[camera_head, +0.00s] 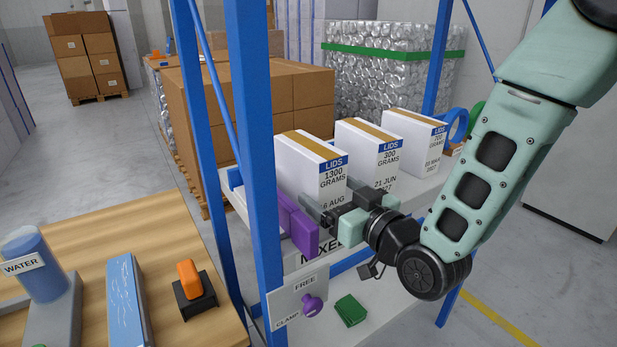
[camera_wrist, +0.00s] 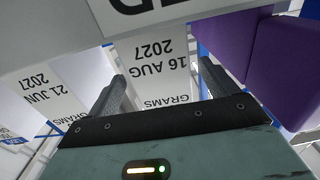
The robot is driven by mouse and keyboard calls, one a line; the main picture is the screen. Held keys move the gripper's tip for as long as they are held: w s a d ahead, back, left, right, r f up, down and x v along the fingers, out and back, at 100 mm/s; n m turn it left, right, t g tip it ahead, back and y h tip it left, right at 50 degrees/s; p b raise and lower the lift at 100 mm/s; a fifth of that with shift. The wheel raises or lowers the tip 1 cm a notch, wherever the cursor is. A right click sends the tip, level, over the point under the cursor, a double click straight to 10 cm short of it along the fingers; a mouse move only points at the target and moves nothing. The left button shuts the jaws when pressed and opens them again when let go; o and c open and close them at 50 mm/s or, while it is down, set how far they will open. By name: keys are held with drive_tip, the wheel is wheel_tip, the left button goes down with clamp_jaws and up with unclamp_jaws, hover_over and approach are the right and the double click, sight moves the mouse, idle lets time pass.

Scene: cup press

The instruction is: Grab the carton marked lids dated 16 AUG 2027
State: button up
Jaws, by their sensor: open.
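The lids carton dated 16 AUG 2027 (camera_head: 298,167) is white with a brown tape strip and a blue LIDS band, and stands leftmost of three on the shelf. In the head view it reads 1300 grams, with part of its date hidden by my gripper. My gripper (camera_head: 326,213) is open in front of its lower face. In the wrist view the dated face (camera_wrist: 155,62) shows upside down between the open fingers (camera_wrist: 163,78). I cannot tell whether the fingers reach its sides.
A purple block (camera_head: 299,226) stands close on the carton's left. The 21 JUN 2027 lids carton (camera_head: 366,154) and another lids carton (camera_head: 413,140) stand to the right. A blue rack post (camera_head: 256,170) rises at the left. A partly hidden sign (camera_head: 318,254) hangs below.

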drive_tip(key=shift+p+x, duration=0.8)
drive_tip(key=shift+x, duration=1.9)
clamp_jaws()
drive_tip(key=shift+r, duration=0.15)
